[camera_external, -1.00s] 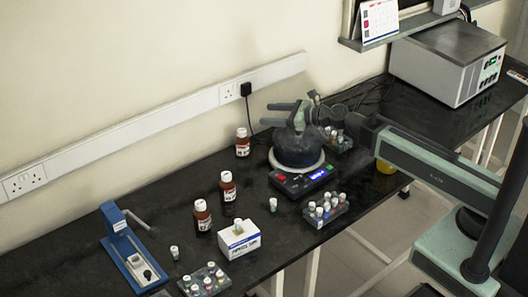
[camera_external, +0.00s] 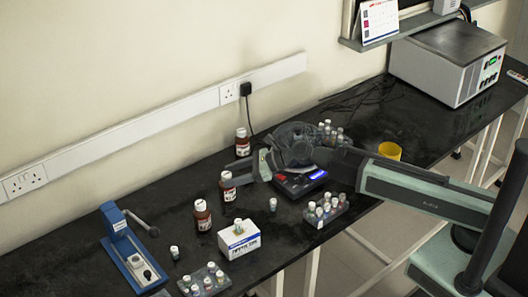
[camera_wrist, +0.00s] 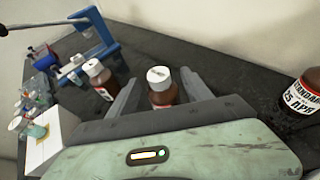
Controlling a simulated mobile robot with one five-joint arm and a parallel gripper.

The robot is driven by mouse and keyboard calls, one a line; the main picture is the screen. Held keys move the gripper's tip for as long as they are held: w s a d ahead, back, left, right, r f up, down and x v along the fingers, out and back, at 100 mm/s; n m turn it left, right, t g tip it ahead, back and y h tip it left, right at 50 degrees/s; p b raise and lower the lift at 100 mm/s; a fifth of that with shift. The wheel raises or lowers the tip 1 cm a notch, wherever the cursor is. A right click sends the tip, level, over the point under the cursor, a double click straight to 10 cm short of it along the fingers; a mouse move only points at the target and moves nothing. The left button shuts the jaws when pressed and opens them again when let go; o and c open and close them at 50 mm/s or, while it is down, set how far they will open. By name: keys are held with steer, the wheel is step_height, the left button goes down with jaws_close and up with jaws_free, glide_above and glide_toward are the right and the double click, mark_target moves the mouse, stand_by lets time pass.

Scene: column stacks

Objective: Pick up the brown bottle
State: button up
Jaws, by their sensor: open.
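Three brown bottles with white caps and labels stand upright on the black bench. The middle bottle (camera_external: 228,190) is right at the end of my gripper (camera_external: 246,172). Another bottle (camera_external: 202,216) stands to its front left, and a third (camera_external: 242,143) stands behind, near the wall. In the wrist view, one brown bottle (camera_wrist: 162,93) shows between the two open fingers of my gripper (camera_wrist: 159,80), its lower part hidden by the gripper body. A second bottle (camera_wrist: 99,78) is left of the fingers, and a larger-looking one (camera_wrist: 300,105) is at the right edge.
A white box (camera_external: 239,240) and vial racks (camera_external: 326,210) stand near the bench front. A blue press (camera_external: 130,250) is at left. A device with a lit display (camera_external: 300,184) lies under my arm. A yellow cup (camera_external: 390,151) and grey machine (camera_external: 448,65) are right.

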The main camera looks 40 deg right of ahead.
steer(key=x, duration=0.2)
steer(key=shift+w+a+f, duration=0.2)
steer(key=shift+s+r, duration=0.1)
steer(key=shift+d, duration=0.1)
jaws_close()
steer(key=shift+s, duration=0.1)
step_height(320, 180, up, 10)
steer(key=p, duration=1)
steer(key=shift+r, duration=0.15)
